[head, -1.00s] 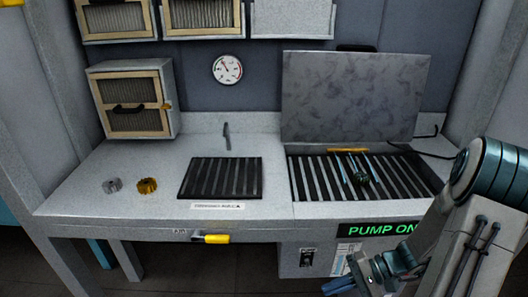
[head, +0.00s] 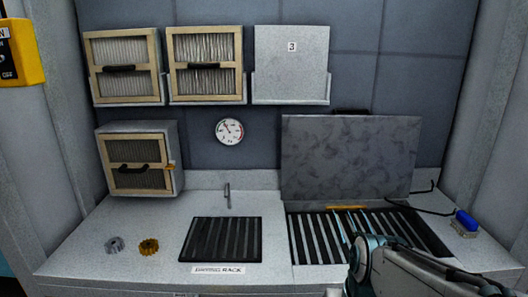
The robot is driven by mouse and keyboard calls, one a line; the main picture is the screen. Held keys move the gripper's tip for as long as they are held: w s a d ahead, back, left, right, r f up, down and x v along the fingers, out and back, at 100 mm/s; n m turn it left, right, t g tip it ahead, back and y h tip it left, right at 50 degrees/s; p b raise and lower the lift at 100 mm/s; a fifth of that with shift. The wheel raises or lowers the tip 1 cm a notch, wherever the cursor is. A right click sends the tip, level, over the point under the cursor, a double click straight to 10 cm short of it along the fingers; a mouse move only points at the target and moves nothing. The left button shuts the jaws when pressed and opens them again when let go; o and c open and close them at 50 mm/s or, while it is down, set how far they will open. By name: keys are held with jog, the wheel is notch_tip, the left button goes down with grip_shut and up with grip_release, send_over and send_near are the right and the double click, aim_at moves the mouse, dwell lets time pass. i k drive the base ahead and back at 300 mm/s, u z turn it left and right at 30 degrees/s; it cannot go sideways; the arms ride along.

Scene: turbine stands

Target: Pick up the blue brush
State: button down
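The blue brush (head: 465,221) sits at the far right end of the counter, with a blue top and a pale lower part. It stands to the right of the slotted basin, near the end of a black cable. My arm reaches in at the lower right, in front of the basin and left of the brush.
A grey lid (head: 348,158) stands open behind the slotted basin (head: 315,240). A drying rack (head: 220,240) lies left of it. A silver gear (head: 114,245) and a brass gear (head: 149,247) lie at left. Filters (head: 205,62) hang above.

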aim_at(465, 226)
jog(key=z, duration=1.3)
